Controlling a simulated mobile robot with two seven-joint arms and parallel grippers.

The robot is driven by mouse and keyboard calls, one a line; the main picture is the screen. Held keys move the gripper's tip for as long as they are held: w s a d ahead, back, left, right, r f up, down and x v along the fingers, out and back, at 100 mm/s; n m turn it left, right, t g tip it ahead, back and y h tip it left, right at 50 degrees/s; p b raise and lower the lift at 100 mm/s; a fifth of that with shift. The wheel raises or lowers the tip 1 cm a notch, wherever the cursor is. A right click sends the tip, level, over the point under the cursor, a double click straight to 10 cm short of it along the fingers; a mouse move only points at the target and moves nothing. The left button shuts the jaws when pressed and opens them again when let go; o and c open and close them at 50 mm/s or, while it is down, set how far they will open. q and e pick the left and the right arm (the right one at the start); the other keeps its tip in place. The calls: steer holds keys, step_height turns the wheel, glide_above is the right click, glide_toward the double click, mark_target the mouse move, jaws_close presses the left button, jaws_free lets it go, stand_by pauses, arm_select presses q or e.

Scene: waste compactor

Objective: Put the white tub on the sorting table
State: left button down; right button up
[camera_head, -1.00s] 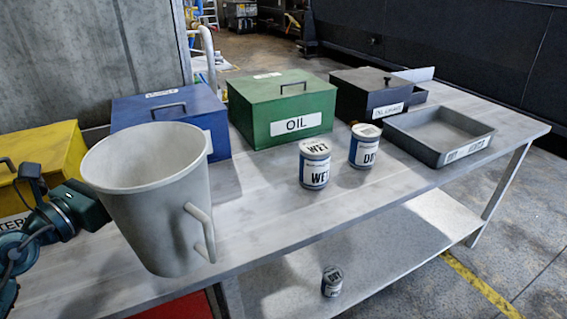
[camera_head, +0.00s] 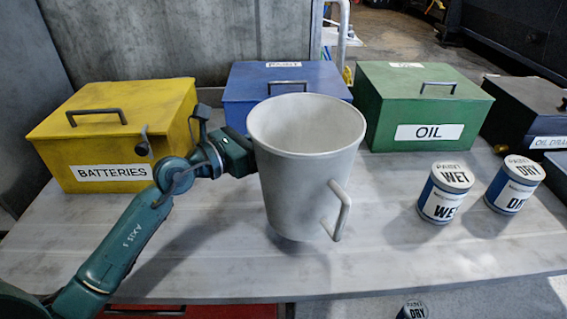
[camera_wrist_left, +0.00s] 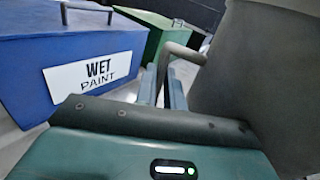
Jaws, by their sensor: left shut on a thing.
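The white tub (camera_head: 300,190), a tall grey-white bucket with side handles, stands upright over the front middle of the sorting table (camera_head: 385,265). One handle faces the front right. My left gripper (camera_wrist_left: 163,86) is shut on the tub's other handle (camera_wrist_left: 185,53), on its left side. In the wrist view the tub's wall (camera_wrist_left: 255,80) fills the right side. In the head view the gripper's fingers are hidden behind the tub's rim. A dark shadow lies under the base; I cannot tell whether it touches the tabletop.
Yellow batteries box (camera_head: 115,140), blue paint box (camera_head: 240,100), green oil box (camera_head: 420,105) and a dark box (camera_head: 520,110) line the back. Paint cans marked WET (camera_head: 445,192) and DRY (camera_head: 513,183) stand at the right. Another can (camera_head: 412,311) sits below the table. The front-left tabletop is clear.

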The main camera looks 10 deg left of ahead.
arm_select(q)
step_height(320, 180, down, 7)
steer(key=b, duration=0.2)
steer(key=shift+r, duration=0.2)
arm_select(e)
steer(key=shift+w+a+f+m, duration=0.15)
steer(key=shift+w+f+m, duration=0.15)
steer(key=shift+f, duration=0.1)
arm_select(q)
steer(key=shift+f, duration=0.1)
arm_select(e)
steer(key=shift+f, duration=0.1)
arm_select(q)
steer(key=shift+f, duration=0.15)
steer(key=c, duration=1.5)
jaws_free()
